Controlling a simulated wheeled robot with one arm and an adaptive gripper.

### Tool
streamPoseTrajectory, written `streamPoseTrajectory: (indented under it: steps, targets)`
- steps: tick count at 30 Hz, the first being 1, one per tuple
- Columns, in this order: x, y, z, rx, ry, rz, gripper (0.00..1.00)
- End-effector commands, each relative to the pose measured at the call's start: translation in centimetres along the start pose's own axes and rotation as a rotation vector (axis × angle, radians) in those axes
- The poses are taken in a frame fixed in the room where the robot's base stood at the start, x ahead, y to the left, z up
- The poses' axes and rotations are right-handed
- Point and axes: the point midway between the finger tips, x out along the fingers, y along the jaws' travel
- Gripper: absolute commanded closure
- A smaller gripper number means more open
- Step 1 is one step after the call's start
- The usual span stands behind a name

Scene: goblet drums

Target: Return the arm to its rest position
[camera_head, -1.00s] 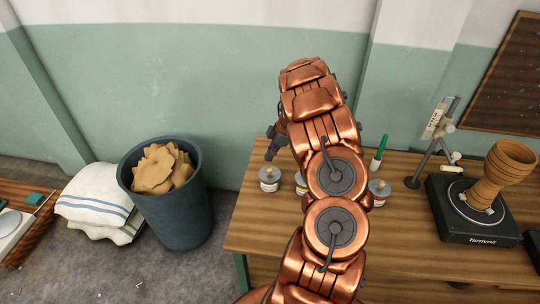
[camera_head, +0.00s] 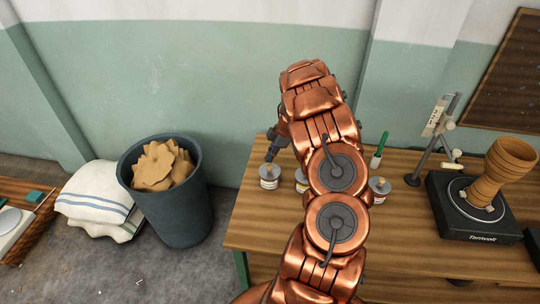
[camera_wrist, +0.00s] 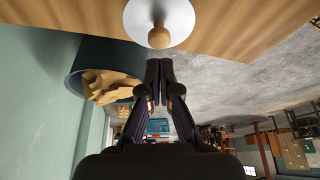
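My copper-coloured arm rises through the middle of the head view and bends over the table (camera_head: 400,255). My gripper (camera_head: 272,154) shows only as a dark piece beside the arm, just above the left jar (camera_head: 269,178); the arm hides the rest of it. In the wrist view my gripper (camera_wrist: 160,72) has its two dark fingertips together, with nothing seen between them. A pale round lid with a wooden knob (camera_wrist: 159,36) shows just beyond the fingertips, apart from them in the picture.
Another jar (camera_head: 379,188) stands right of the arm, with one partly hidden between. A bin (camera_head: 182,215) and folded cloths (camera_head: 95,200) are left.

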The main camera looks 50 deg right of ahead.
Motion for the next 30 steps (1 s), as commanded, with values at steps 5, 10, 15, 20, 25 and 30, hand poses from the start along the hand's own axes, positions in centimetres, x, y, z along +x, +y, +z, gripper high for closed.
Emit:
streamPoseTrajectory:
  steps: [5,10,15,20,25,30]
  targets:
    - [0.4,0.0,0.2,0.000,0.000,0.000,1.00]
    - [0.8,0.0,0.3,0.000,0.000,0.000,1.00]
    - [1.2,0.0,0.5,0.000,0.000,0.000,1.00]
    - [1.6,0.0,0.7,0.000,0.000,0.001,1.00]
    - [1.9,0.0,0.8,0.000,0.000,0.001,1.00]
    - [2.1,0.0,0.9,0.000,-0.001,0.001,1.00]
